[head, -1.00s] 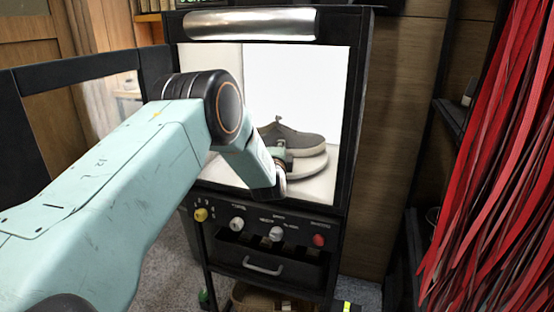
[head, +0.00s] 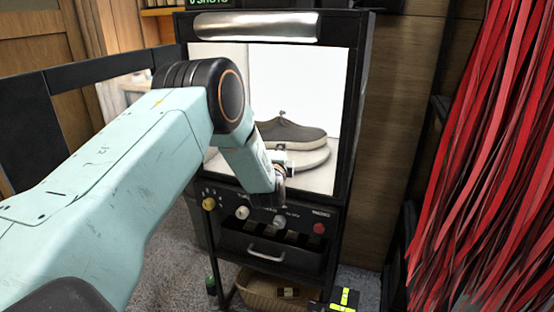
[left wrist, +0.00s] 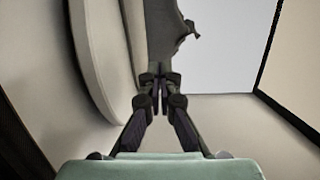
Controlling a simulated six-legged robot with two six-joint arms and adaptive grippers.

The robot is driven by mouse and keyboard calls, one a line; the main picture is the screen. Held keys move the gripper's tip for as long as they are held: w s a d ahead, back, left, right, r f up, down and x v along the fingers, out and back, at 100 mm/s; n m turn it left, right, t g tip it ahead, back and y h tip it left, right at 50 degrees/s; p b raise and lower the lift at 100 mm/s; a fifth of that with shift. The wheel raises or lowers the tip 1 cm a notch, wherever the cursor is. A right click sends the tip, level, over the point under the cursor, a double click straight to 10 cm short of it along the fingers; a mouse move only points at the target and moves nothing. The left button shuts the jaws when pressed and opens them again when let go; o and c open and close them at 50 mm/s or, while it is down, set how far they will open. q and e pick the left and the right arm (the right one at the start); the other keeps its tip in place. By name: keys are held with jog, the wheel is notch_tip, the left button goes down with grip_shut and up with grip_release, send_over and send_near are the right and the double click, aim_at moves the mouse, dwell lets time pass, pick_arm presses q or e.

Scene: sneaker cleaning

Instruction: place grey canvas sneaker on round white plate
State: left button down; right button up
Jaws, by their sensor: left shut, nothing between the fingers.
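The grey canvas sneaker (head: 298,133) sits upright on the round white plate (head: 318,160) inside a lit white box. Its pull tab stands up. My left gripper (head: 282,150) is in front of the sneaker's near side, partly hidden by its own arm. In the left wrist view its fingers (left wrist: 157,80) are shut with nothing between them. The sneaker (left wrist: 163,38) lies just beyond the fingertips and the plate (left wrist: 85,50) is to the left. I cannot tell whether the tips touch the sneaker. My right gripper is out of view.
The black-framed box (head: 350,110) has side walls close around the plate. Knobs (head: 279,222) and a drawer handle (head: 267,254) are below its opening. A basket (head: 265,290) is underneath. Red strips (head: 490,150) hang at the right.

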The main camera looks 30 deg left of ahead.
pick_arm(q)
jog(key=p+v, duration=0.1)
jog(key=v, duration=0.5)
jog(key=shift+w+f+p, duration=0.1)
jog(key=shift+p, duration=0.25)
jog(key=shift+s+d, duration=0.1)
jog(key=shift+s, duration=0.4)
jog(key=shift+f, duration=0.1)
jog(key=shift+d, duration=0.1)
